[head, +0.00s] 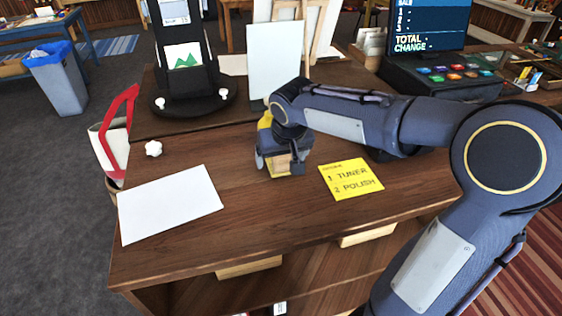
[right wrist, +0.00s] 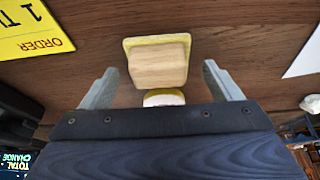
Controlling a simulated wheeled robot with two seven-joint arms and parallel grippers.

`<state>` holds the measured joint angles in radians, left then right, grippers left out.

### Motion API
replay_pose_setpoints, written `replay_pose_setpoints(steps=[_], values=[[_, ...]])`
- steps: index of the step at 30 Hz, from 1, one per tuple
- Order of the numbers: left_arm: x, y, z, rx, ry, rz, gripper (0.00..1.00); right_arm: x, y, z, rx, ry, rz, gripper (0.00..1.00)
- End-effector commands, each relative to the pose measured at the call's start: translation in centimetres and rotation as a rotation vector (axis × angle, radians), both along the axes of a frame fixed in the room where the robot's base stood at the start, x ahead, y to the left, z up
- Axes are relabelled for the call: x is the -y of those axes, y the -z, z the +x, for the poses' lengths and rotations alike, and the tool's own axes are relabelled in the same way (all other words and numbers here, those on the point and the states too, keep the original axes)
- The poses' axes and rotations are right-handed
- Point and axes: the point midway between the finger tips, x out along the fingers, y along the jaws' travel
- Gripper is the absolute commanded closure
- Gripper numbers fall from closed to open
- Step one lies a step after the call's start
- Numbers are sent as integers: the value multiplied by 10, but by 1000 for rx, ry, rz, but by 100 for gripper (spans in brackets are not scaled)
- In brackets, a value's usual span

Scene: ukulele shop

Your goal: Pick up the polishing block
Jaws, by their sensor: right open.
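The polishing block (right wrist: 158,62), a pale wooden block on a yellow pad, lies on the brown counter. In the head view the block (head: 279,167) is partly hidden by my right gripper (head: 280,163). In the right wrist view my right gripper (right wrist: 160,82) is open, one finger on each side, with gaps between the fingers and the block. The block sits mostly ahead of the fingertips. My left gripper is not in view.
A small yellow-and-white round item (right wrist: 163,97) shows between block and palm. A yellow order note (head: 351,179) reads tuner, polish. A white sheet (head: 170,204) lies left, with a small white knob-like item (head: 153,149) behind it. A black stand (head: 195,100) is at the back.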

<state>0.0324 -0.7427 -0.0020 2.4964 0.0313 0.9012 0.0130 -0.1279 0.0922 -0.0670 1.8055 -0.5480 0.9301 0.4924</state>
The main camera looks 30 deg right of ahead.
Motion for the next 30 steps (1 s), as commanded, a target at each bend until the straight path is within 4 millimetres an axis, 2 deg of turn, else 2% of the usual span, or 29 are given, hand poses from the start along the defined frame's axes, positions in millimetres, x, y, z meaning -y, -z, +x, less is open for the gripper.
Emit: replay_pose_setpoints(steps=[8,20,30], values=[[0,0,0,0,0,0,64,0,3,1,0,0,0,15],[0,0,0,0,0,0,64,0,3,1,1,0,0,68],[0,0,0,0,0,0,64,0,-3,2,4,1,0,68]])
